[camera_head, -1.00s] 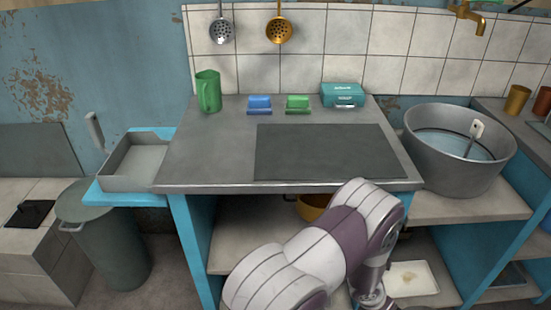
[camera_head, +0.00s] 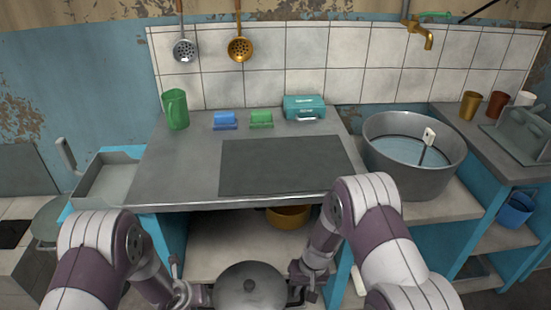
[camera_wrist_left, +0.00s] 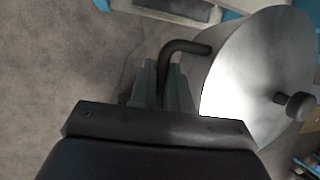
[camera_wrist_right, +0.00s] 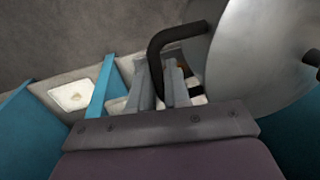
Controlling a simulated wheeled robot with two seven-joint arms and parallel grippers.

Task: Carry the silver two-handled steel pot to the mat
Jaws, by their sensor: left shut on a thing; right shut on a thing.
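The silver two-handled steel pot (camera_head: 250,288) has its lid on and hangs between my two grippers in front of the worktable, below the tabletop level. My left gripper (camera_head: 207,297) is shut on the pot's left handle; the left wrist view shows the dark handle (camera_wrist_left: 178,50) between its fingers. My right gripper (camera_head: 297,285) is shut on the other handle, and the right wrist view shows that dark handle (camera_wrist_right: 160,60) between its fingers. The dark grey mat (camera_head: 285,166) lies flat and bare on the worktable (camera_head: 165,180), beyond the pot.
At the table's back stand a green mug (camera_head: 176,110), a blue item (camera_head: 226,121), a green item (camera_head: 262,119) and a teal box (camera_head: 305,107). A large metal basin (camera_head: 415,160) stands right of the table. A grey tray (camera_head: 108,180) is at left. The table's front edge lies between pot and mat.

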